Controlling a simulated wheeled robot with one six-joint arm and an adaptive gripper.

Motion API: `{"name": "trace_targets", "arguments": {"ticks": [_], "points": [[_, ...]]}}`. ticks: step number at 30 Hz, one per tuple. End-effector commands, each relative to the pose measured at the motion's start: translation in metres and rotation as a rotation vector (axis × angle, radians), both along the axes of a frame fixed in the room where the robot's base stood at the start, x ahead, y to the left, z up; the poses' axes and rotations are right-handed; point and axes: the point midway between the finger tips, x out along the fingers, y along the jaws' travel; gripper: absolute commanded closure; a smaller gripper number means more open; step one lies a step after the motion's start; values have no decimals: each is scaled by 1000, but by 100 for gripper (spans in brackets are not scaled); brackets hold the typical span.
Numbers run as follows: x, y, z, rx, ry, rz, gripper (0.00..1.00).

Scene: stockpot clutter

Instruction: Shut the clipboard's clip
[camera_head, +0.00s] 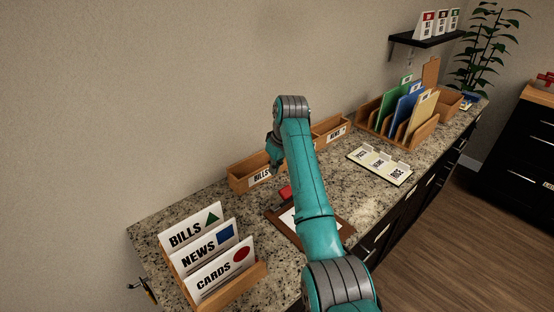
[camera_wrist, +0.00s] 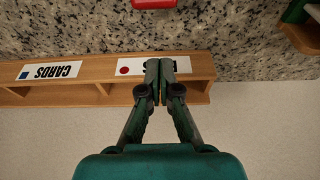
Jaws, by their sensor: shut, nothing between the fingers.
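The clipboard (camera_head: 340,226) is a brown board with white paper, lying on the granite counter. My arm crosses in front of it and hides its middle. Its red clip (camera_head: 285,192) shows at the board's far left end; its angle is hard to tell. A red part (camera_wrist: 153,3), which looks like the clip, is cut off at the top edge of the wrist view. My gripper (camera_wrist: 160,66) is shut and empty, its fingertips together in front of a wooden box. It is apart from the clip. In the head view the fingers are mostly hidden behind my arm.
A long wooden box (camera_wrist: 92,65) with labels runs along the wall, close to my fingers. A card rack (camera_head: 235,287) stands front left. A label tray (camera_head: 380,165) and a folder rack (camera_head: 425,133) stand to the right. Bare counter lies between the clipboard and label tray.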

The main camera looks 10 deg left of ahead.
Motion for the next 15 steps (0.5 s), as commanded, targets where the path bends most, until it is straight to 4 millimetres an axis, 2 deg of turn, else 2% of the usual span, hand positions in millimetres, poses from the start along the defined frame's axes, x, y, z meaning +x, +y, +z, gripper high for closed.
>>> {"name": "trace_targets", "arguments": {"ticks": [3,15], "points": [[1,0,-14,-1,1,-1,100],[-18,-23,-29,0,0,0,100]]}}
